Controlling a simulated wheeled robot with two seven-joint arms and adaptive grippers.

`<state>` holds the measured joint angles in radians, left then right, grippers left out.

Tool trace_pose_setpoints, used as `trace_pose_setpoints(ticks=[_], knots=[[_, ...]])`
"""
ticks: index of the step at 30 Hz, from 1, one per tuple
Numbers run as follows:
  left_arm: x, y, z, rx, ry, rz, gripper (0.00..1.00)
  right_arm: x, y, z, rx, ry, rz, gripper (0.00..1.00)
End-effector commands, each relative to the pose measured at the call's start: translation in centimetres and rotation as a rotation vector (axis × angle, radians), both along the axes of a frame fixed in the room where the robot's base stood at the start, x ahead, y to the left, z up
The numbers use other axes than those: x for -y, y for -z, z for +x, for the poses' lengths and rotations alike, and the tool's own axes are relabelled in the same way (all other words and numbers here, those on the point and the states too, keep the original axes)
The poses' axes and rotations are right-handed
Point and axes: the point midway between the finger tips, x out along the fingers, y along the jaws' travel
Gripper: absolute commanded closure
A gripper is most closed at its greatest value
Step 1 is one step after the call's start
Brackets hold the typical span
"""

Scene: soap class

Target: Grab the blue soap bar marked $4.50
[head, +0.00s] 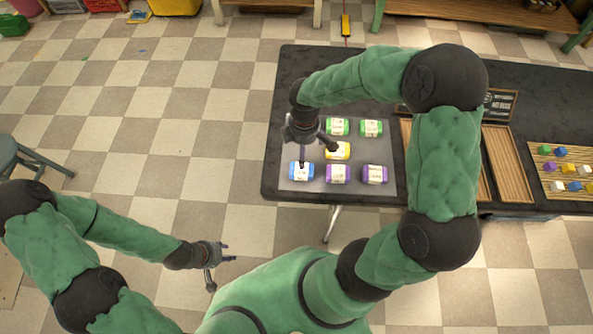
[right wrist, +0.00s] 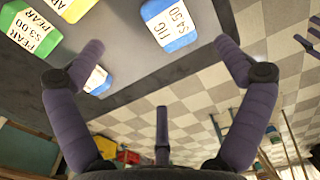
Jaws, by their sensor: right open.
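In the head view a blue soap bar (head: 296,178) with a white label lies at the near left corner of a grey mat (head: 388,151) on the dark table; its print is too small to read. In the right wrist view a bar with a blue side (right wrist: 180,43) has a label reading "FIG $4.50". My right gripper (head: 318,157) is open and empty above the mat, with one finger over the blue bar and the other by a yellow bar (head: 343,152). In the wrist view its fingertips (right wrist: 157,48) are spread apart. My left gripper (head: 223,272) is open and empty, away from the table.
Purple bars (head: 338,181) lie right of the blue one, and green bars (head: 338,127) behind. A green bar marked "PEAR $3.00" (right wrist: 32,32) shows in the wrist view. Wooden trays (head: 505,175) and a board of coloured cubes (head: 545,190) stand to the right.

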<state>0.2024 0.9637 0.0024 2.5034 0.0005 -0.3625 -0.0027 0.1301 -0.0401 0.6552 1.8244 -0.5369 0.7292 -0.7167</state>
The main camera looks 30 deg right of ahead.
Motion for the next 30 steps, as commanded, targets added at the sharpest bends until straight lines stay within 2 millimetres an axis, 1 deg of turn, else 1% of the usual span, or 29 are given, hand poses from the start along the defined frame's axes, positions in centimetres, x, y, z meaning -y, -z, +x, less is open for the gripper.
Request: trace_pose_setpoints(ticks=[1,6,14,22,25,30], knots=[[0.0,0.5,0.0,0.0,0.0,0.0,0.6,0.0,1.0,-0.1,-0.003,0.0,0.001,0.0],[0.0,1.4,0.0,0.0,0.0,0.0,0.6,-0.1,3.6,-0.1,-0.002,0.001,0.001,0.0],[0.0,2.1,0.0,0.0,0.0,0.0,0.6,-0.2,5.3,-0.1,0.0,0.003,0.001,0.0],[0.0,4.0,0.0,0.0,0.0,0.0,0.6,-0.5,9.0,-0.3,-0.002,0.004,0.001,0.0],[0.0,4.2,0.0,0.0,0.0,0.0,0.6,-0.5,9.6,-0.2,0.0,0.003,0.001,0.0],[0.0,4.1,0.0,0.0,0.0,0.0,0.6,-0.5,9.5,-0.2,0.001,0.003,0.001,0.0]])
